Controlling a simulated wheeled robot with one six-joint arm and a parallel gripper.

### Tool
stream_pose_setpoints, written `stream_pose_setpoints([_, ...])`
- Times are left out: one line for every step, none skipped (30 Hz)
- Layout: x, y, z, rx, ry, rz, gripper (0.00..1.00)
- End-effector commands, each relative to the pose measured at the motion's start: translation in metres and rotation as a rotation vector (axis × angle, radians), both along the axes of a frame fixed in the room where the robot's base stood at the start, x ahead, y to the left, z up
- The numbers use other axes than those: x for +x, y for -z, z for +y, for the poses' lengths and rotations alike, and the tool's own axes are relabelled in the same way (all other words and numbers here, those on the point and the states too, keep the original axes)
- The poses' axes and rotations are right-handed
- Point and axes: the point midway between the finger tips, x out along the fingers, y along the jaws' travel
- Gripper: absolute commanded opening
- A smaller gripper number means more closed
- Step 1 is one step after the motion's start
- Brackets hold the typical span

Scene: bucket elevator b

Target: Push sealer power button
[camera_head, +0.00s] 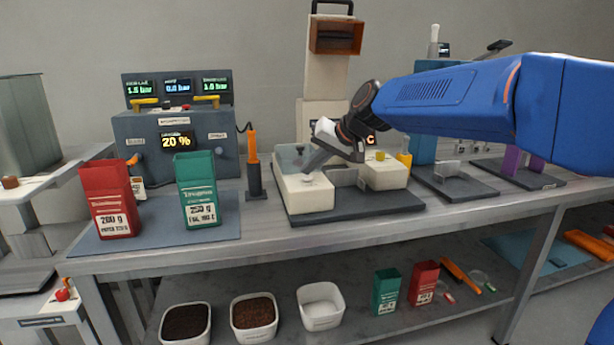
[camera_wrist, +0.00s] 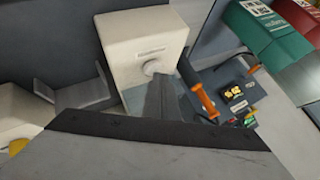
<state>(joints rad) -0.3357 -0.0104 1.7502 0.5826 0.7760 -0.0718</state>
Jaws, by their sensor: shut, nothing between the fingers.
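A cream-white block (camera_head: 306,197) stands on a dark base plate at the middle of the bench. It has a pale round button on top, which shows in the wrist view on the white block (camera_wrist: 146,30) as a round knob (camera_wrist: 151,67) below a small label. I cannot read whether this is the sealer. My gripper (camera_head: 308,172) is shut and empty, angled down from the right with its tips at the button. In the wrist view my fingertips (camera_wrist: 160,78) are right beside the knob; whether they touch it I cannot tell.
A grey machine (camera_head: 173,125) with displays stands left. An orange-handled tool (camera_head: 253,160) stands between it and the block. Red (camera_head: 106,198) and green (camera_head: 197,190) bags stand on a blue mat at the left front. A second white block (camera_head: 385,172) is to the right.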

Motion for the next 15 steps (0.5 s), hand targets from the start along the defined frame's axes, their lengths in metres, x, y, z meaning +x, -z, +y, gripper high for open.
stream_pose_setpoints([-0.0001,0.0003,0.0,0.0,0.0,0.0,0.0])
stream_pose_setpoints([-0.0001,0.0003,0.0,0.0,0.0,0.0,0.0])
stream_pose_setpoints([0.0001,0.0003,0.0,0.0,0.0,0.0,0.0])
stream_pose_setpoints([-0.0001,0.0003,0.0,0.0,0.0,0.0,0.0])
stream_pose_setpoints([0.0,0.0003,0.0,0.0,-0.001,0.001,0.0])
stream_pose_setpoints([0.0,0.0003,0.0,0.0,0.0,0.0,0.0])
stream_pose_setpoints([0.0,0.0004,0.0,0.0,-0.001,0.001,0.0])
stream_pose_setpoints([0.0,0.0006,0.0,0.0,-0.001,0.001,0.0])
stream_pose_setpoints([-0.0001,0.001,0.0,0.0,-0.001,0.001,0.0])
stream_pose_setpoints([-0.0001,0.0016,0.0,0.0,-0.001,0.001,0.0])
stream_pose_setpoints([-0.0001,0.0024,0.0,0.0,-0.001,0.001,0.0])
stream_pose_setpoints([-0.0001,0.0035,0.0,0.0,-0.001,0.001,0.0])
stream_pose_setpoints([-0.0002,0.0044,0.0,0.0,-0.001,0.001,0.0])
stream_pose_setpoints([-0.0002,0.0054,0.0,0.0,-0.001,0.001,0.0])
stream_pose_setpoints([-0.0001,0.0067,0.0,0.0,-0.001,0.001,0.0])
